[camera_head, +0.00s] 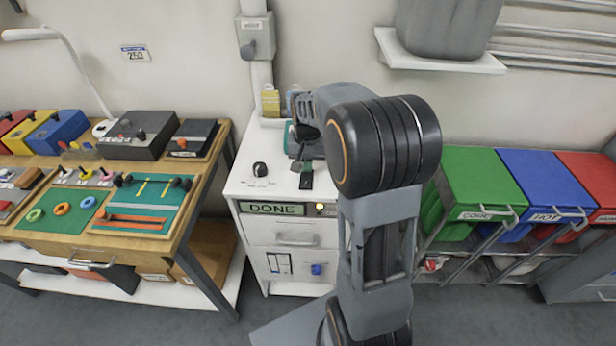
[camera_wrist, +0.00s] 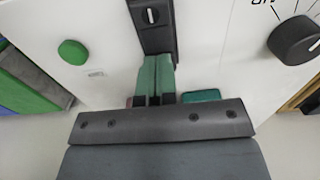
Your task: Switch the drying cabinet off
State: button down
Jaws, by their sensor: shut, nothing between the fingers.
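The drying cabinet (camera_head: 240,187) is the white unit in the middle of the head view. Its green display (camera_head: 272,208) reads DONE, with a small yellowish lamp (camera_head: 320,207) beside it. A black dial (camera_head: 260,169) sits on its top and also shows in the wrist view (camera_wrist: 295,40). A dark switch plate (camera_wrist: 155,38) with a white-marked control lies just beyond my fingertips. A green round button (camera_wrist: 72,52) is to its left. My gripper (camera_wrist: 157,62) is shut and empty, its green fingertips at the plate's near end. Contact cannot be told.
A wooden bench (camera_head: 200,200) with control boxes and boards stands left. Green (camera_head: 480,170), blue (camera_head: 545,180) and red (camera_head: 590,170) bins stand right. A wall shelf (camera_head: 440,60) holds a grey container. A teal item (camera_wrist: 200,95) lies beside my fingers.

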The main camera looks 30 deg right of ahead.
aim_at(308, 180)
jog(key=shift+f, duration=0.25)
jog(key=shift+r, duration=0.1)
notch_tip(308, 180, up, 7)
jog(key=p, duration=0.5)
jog(key=shift+p, duration=0.35)
dwell(0.5)
jog(key=s, duration=0.1)
jog(key=s+a+f+n, duration=0.1)
jog(key=shift+s+f+n, duration=0.3)
jog(key=shift+s, duration=0.05)
jog(key=s+a+r+n+t, duration=0.2)
jog(key=s+a+r, duration=0.1)
jog(key=s, duration=0.3)
jog(key=s+a+r+n+t, duration=0.2)
jog(key=s+a+r, duration=0.1)
jog(key=s, duration=0.4)
jog(key=shift+a, duration=0.9)
jog(key=shift+s, duration=0.1)
